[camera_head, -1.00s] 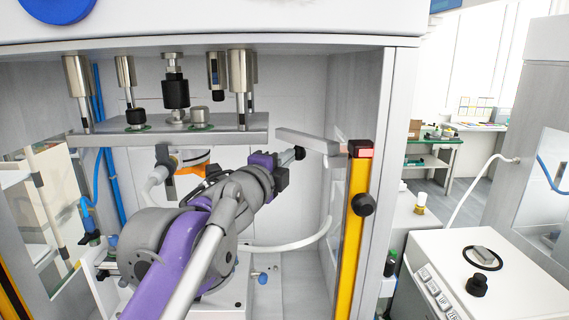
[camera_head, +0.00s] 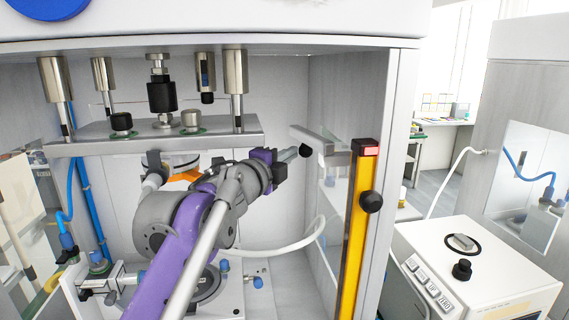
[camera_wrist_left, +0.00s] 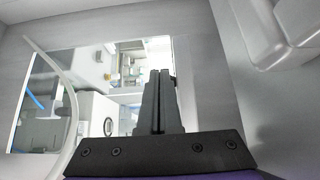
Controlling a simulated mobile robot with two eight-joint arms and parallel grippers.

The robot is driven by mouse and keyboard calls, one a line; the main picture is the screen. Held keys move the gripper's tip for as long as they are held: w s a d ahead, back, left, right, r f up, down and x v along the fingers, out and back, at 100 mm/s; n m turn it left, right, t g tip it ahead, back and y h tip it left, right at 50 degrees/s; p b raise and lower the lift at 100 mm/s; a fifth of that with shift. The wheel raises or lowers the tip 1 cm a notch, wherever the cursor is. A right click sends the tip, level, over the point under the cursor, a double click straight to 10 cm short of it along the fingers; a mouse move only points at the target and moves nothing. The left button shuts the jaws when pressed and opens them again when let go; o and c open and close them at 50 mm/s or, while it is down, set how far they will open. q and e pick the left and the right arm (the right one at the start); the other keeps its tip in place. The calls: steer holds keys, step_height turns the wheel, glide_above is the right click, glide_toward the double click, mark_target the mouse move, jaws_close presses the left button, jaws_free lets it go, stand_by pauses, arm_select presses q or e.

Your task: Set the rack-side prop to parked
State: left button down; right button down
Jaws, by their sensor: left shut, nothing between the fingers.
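The rack-side prop seems to be the grey bar (camera_head: 318,139) at the right side of the press opening, beside the yellow post. It reaches inward from the post, roughly level. My left gripper (camera_head: 296,152) is just below the bar's inner end, its fingers shut and empty. A dark round piece sits at the fingertips; I cannot tell whether it belongs to the bar or whether they touch. In the left wrist view the closed fingers (camera_wrist_left: 160,100) point toward the opening in the side wall. My right gripper is not in view.
The press plate (camera_head: 160,131) hangs left of the gripper, under several metal columns. The yellow post (camera_head: 354,235), with a red-lit top and black knob (camera_head: 371,201), stands at the right edge. A white hose (camera_head: 290,248) curves below my arm.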

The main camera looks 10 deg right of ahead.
arm_select(q)
steer(key=shift+w+d+p, duration=0.4)
steer(key=shift+w+d, duration=0.15)
steer(key=shift+d, duration=0.3)
